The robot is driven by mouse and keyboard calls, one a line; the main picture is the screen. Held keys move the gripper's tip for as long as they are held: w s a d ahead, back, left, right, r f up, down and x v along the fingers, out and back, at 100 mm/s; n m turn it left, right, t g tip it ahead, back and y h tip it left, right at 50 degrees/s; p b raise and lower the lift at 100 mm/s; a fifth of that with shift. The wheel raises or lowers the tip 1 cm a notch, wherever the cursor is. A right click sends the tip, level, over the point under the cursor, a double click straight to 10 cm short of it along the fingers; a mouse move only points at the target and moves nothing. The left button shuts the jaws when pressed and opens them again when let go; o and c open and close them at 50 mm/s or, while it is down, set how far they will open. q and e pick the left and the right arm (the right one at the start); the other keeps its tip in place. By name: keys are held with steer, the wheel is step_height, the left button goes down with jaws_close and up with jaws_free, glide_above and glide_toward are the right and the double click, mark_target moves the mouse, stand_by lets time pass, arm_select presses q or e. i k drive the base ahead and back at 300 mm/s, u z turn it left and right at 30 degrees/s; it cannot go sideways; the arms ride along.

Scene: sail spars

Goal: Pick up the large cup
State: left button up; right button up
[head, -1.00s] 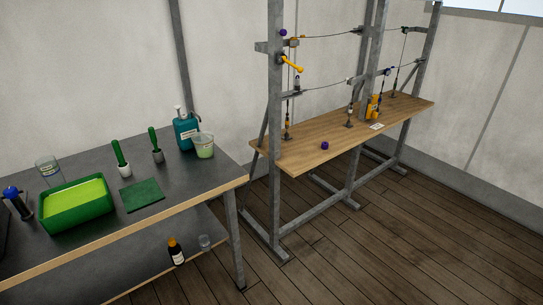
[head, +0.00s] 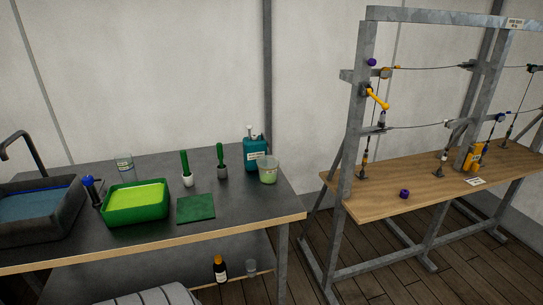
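A translucent cup (head: 267,172) with pale green contents stands upright near the right end of the dark bench top, in front of a teal bottle. A clear, empty-looking cup (head: 124,163) stands at the back left of the bench, behind the green tray. A smaller clear cup (head: 251,267) stands on the lower shelf. The cup with green contents looks the widest, but I cannot be sure which is the large cup. Neither of my grippers is in view.
The bench (head: 245,219) also holds a sink (head: 68,226), a green tray (head: 109,208), a green mat (head: 196,208), two green-handled brushes and a teal bottle (head: 255,153). A metal-framed wooden table (head: 370,209) stands right.

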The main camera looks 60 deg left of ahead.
mark_target(267, 165)
steer(key=u, duration=0.35)
steer(key=i, duration=1.1)
steer(key=u, duration=1.5)
steer(key=i, duration=0.7)
steer(key=u, duration=0.85)
